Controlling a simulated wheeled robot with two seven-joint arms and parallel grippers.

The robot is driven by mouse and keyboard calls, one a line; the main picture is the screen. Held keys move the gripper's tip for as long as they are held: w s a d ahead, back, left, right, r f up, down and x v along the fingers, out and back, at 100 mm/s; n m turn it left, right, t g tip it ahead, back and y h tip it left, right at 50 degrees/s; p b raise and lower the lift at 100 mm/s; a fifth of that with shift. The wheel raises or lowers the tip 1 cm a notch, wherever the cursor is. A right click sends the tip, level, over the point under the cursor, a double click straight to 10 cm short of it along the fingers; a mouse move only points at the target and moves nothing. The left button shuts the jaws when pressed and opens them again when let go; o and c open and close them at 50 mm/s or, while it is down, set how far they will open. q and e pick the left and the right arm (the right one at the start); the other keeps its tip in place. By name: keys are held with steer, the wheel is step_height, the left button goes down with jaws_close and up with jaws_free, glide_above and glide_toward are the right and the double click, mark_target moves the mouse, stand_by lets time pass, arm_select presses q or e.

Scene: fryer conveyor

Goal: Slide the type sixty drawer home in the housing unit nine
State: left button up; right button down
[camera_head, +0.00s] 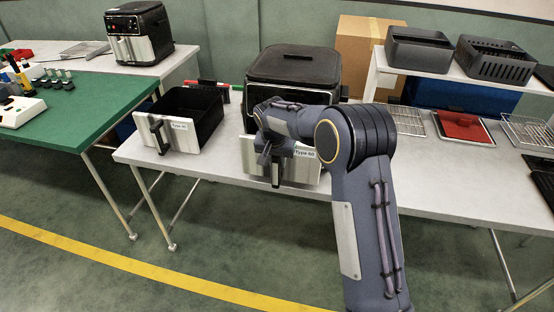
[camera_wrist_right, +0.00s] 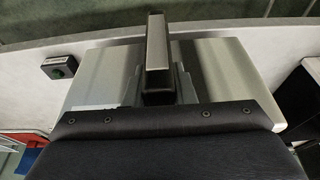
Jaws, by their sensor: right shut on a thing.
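The type sixty drawer has a pale metal front (camera_head: 306,172) with a label and a dark handle (camera_head: 275,178). It sits at the front of the black housing (camera_head: 293,64) on the grey table. I take this housing as unit nine, but no number on it is readable. My right gripper (camera_head: 268,150) is at the drawer's front, shut on the handle; my arm hides part of the front. In the right wrist view the drawer front (camera_wrist_right: 222,75) lies right against the housing's dark edge (camera_wrist_right: 165,120); any remaining gap is hard to judge. My left gripper is not in view.
Another drawer (camera_head: 208,107) with a labelled front stands open-topped on the table, left of the housing. A green-topped table (camera_head: 95,112) is further left. A raised shelf with dark bins (camera_head: 495,62), wire racks (camera_head: 408,121) and a red-lidded tray (camera_head: 462,127) are right.

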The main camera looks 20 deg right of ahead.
stand_by(0.4)
steer(key=w+d+p, duration=0.5)
steer(key=w, duration=0.2)
steer(key=shift+w+f, duration=0.15)
stand_by(1.3)
steer(key=c, duration=0.8)
jaws_free()
